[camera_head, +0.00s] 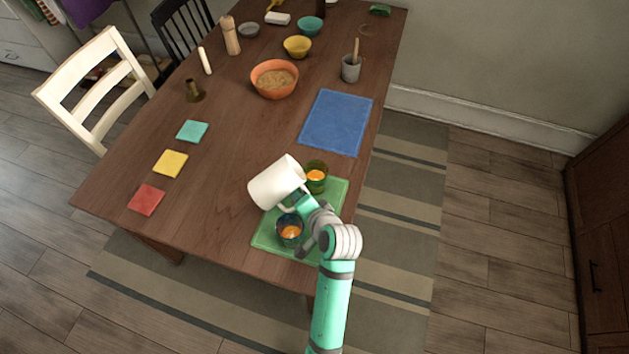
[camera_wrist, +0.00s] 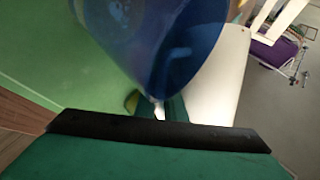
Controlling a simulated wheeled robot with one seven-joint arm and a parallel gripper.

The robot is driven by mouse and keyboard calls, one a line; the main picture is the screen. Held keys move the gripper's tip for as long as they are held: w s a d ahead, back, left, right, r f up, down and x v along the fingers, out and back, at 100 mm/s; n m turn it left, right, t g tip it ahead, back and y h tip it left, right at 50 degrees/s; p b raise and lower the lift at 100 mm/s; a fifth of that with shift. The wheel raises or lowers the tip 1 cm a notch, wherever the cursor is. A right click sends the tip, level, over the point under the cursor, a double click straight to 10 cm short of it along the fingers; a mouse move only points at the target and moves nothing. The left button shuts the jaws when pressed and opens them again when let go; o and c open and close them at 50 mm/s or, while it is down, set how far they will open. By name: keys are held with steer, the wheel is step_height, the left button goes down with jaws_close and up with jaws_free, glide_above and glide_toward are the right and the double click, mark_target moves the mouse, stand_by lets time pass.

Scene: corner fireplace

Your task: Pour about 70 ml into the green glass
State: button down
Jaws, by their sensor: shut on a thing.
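My gripper (camera_head: 303,204) is shut on the handle of a white jug (camera_head: 274,186). The jug is held tilted above the table, beside the green glass (camera_head: 316,180) and to its left. The green glass stands upright on the green mat (camera_head: 336,197) with orange liquid in it. No stream shows between jug and glass. A blue glass (camera_head: 289,231) with orange liquid stands near the mat's front, close to my gripper. In the wrist view the blue glass (camera_wrist: 175,40) looms large, with the white jug (camera_wrist: 217,85) behind it. The jug's inside is hidden.
A blue mat (camera_head: 336,122) lies bare behind the green mat. An orange bowl (camera_head: 274,79), a grey cup (camera_head: 351,68) and a yellow bowl (camera_head: 298,46) stand farther back. Red (camera_head: 146,199), yellow and teal squares lie at left. The table's middle is clear.

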mark_target(302, 182)
steer(key=shift+r, duration=0.1)
stand_by(0.3)
